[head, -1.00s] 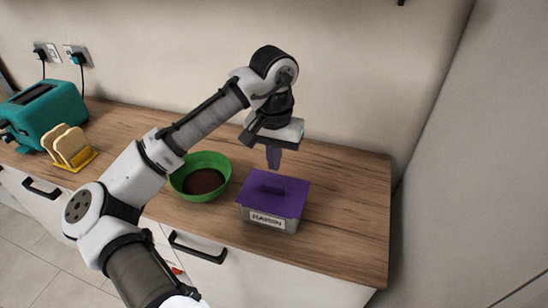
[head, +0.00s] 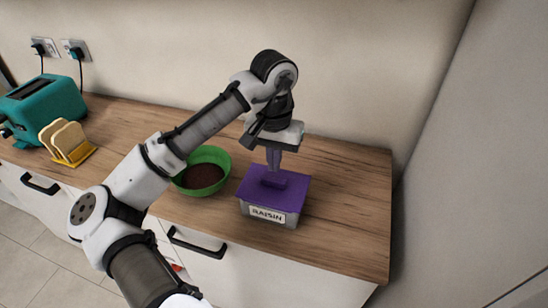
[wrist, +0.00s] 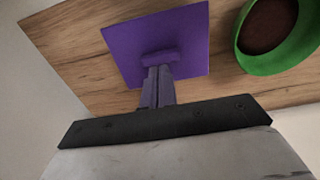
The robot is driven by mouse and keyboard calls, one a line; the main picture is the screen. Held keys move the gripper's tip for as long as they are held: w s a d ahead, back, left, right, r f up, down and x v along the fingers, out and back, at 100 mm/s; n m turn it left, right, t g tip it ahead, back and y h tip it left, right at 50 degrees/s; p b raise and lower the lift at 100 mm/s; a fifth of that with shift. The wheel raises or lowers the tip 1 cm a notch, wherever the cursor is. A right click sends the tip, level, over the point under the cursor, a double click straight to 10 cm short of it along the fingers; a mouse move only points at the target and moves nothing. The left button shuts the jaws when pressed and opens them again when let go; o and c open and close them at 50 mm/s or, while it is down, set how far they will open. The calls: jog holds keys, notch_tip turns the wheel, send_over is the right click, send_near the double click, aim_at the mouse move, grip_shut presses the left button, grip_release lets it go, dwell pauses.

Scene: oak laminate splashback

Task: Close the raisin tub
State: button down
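The raisin tub (head: 262,215) is a grey box labelled RAISIN near the counter's front edge. Its purple lid (head: 293,193) lies over the top and covers the opening; it also shows in the wrist view (wrist: 196,35). I cannot tell whether the lid is pressed fully down. A raised purple handle (wrist: 160,57) stands in the middle of the lid. My gripper (head: 273,169) points down over the handle, its tips at or just above it. In the wrist view the fingers (wrist: 157,72) are together with nothing seen between them.
A green bowl (head: 222,176) with dark brown contents stands close to the left of the tub. A bread rack (head: 78,155) with slices and a teal toaster (head: 45,105) stand far left. The counter (head: 345,215) is clear to the right.

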aim_at(274, 180)
jog(key=shift+f+b, duration=0.85)
jog(key=shift+f, duration=0.85)
jog(key=shift+r, duration=0.1)
notch_tip(274, 180, up, 7)
jog(key=p, duration=0.7)
dwell(0.4)
